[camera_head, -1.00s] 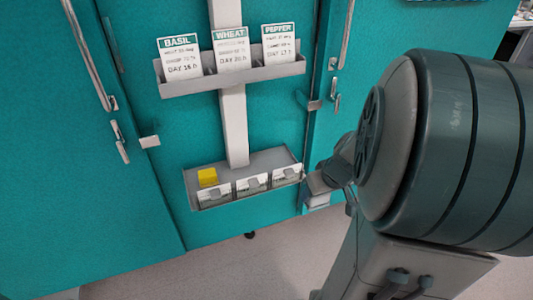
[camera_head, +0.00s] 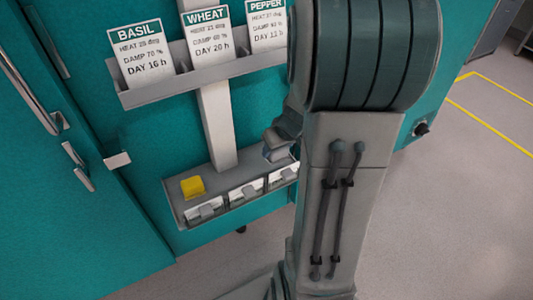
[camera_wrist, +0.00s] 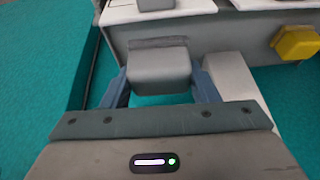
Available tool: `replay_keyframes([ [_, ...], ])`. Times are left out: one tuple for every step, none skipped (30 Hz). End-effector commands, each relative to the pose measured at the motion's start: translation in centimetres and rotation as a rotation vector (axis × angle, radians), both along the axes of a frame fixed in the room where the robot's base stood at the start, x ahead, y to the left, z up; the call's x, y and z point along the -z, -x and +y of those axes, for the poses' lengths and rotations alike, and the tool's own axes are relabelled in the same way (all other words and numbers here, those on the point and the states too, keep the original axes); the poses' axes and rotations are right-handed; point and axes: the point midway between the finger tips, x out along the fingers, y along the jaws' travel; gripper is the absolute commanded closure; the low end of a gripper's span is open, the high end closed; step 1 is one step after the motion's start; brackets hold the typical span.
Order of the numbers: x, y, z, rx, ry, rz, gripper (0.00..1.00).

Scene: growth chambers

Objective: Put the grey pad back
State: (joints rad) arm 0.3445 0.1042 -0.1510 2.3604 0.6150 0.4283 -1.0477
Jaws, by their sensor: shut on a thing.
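The grey pad (camera_wrist: 160,72) is a small rounded block between the two blue-grey fingers of my gripper (camera_wrist: 160,88) in the wrist view. My gripper is shut on it. In that view the pad overlaps the edge of the lower tray (camera_wrist: 205,50); I cannot tell whether they touch. In the head view my gripper is by the right end of the lower tray (camera_head: 218,173), partly hidden behind my arm. A yellow pad (camera_head: 193,187) sits at the tray's left end; it also shows in the wrist view (camera_wrist: 296,43).
White cards with grey blocks line the lower tray's front (camera_head: 242,194). A pale post (camera_head: 217,125) rises to an upper rack (camera_head: 200,75) holding the BASIL, WHEAT and PEPPER cards. Teal doors with metal handles (camera_head: 28,92) stand around. Open floor lies right.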

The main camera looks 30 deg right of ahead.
Motion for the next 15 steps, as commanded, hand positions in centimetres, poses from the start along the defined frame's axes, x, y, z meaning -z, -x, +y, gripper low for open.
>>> replay_keyframes([
  [0.8, -1.0, 0.1, -0.002, -0.001, 0.004, 0.75],
  [1.1, -1.5, 0.1, -0.003, -0.001, 0.003, 0.75],
  [1.5, -2.2, 0.1, -0.001, 0.0, 0.003, 0.75],
  [1.8, -2.7, 0.1, -0.001, 0.0, 0.002, 0.75],
  [2.1, -3.2, 0.1, -0.001, 0.0, 0.003, 0.75],
  [2.4, -3.8, 0.1, 0.0, -0.001, 0.002, 0.75],
  [2.6, -4.2, 0.1, 0.0, -0.001, 0.002, 0.75],
  [2.8, -4.6, 0.1, 0.001, -0.001, 0.001, 0.75],
  [3.0, -4.9, 0.1, 0.001, -0.001, 0.001, 0.75],
  [3.2, -5.2, 0.2, 0.001, 0.0, 0.001, 0.75],
  [3.3, -5.4, 0.2, 0.001, 0.0, 0.001, 0.75],
  [3.3, -5.5, 0.1, 0.001, 0.001, 0.0, 0.75],
  [3.4, -5.6, 0.1, 0.001, 0.001, 0.0, 0.75],
  [3.6, -5.7, 0.1, 0.002, 0.0, 0.0, 0.75],
  [4.1, -5.7, 0.1, 0.003, -0.001, 0.001, 0.75],
])
